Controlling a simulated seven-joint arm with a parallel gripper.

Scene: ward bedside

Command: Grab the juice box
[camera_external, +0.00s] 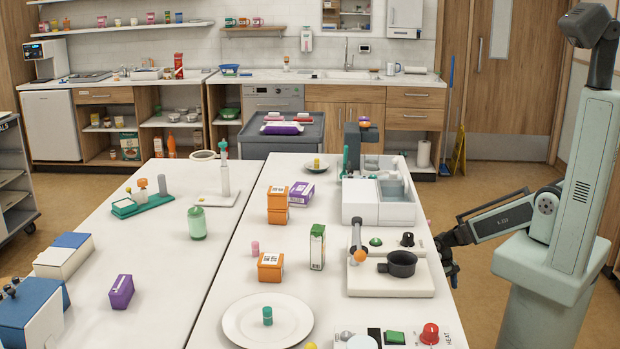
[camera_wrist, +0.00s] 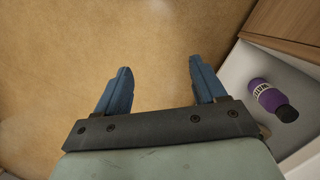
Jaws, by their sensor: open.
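The juice box appears to be the upright green and white carton (camera_external: 317,247) with a barcode-like label, standing on the right-hand white table near its middle. My gripper (camera_external: 450,262) hangs beside the right edge of that table, over the floor. It is well to the right of the carton, with the pan station between them. In the wrist view my gripper (camera_wrist: 160,68) has its two blue fingers wide apart with only brown floor between them. The carton does not show in the wrist view.
A purple bottle (camera_wrist: 270,96) lies at right in the wrist view.

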